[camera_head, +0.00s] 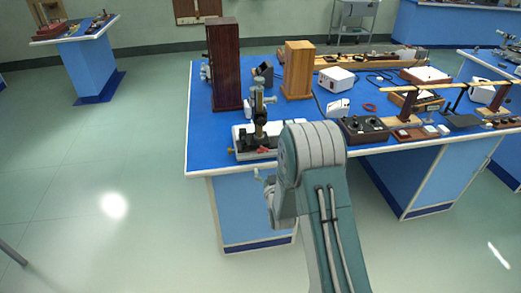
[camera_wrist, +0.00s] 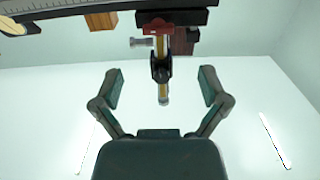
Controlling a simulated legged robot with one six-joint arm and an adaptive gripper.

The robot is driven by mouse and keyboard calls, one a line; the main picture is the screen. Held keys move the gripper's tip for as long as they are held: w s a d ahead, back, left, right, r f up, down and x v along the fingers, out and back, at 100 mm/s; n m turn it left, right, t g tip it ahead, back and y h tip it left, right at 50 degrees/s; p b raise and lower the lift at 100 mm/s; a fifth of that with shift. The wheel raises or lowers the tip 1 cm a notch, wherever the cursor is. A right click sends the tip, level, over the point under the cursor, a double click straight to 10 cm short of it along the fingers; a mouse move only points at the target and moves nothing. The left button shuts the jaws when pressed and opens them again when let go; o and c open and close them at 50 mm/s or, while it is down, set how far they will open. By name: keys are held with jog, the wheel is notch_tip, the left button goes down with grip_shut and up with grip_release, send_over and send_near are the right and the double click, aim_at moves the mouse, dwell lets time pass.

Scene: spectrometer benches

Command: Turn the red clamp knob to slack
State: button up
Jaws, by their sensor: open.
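The red clamp knob (camera_head: 263,151) shows as a small red part at the front of a bench instrument (camera_head: 259,115) with an upright column and a pale and black base. In the wrist view a red part (camera_wrist: 158,29) sits near the top, beside a brass-coloured rod with a dark clamp (camera_wrist: 160,68); I cannot tell for certain that this is the same knob. My gripper (camera_wrist: 160,80) is open, its two fingers spread to either side of the rod in the picture. Nothing is between the pads that I can see touching. In the head view my arm hides most of the gripper.
The instrument stands near the front left edge of the blue bench (camera_head: 205,150). Behind it are a tall dark wooden box (camera_head: 225,65) and a lighter wooden box (camera_head: 298,70). A dark box with dials (camera_head: 363,130) stands to the right. The floor in front is clear.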

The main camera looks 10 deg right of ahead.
aim_at(263, 152)
jog(key=w, duration=1)
jog(key=shift+w, duration=0.15)
jog(key=shift+w+d, duration=0.1)
jog(key=shift+w, duration=0.05)
jog(key=c, duration=1.2)
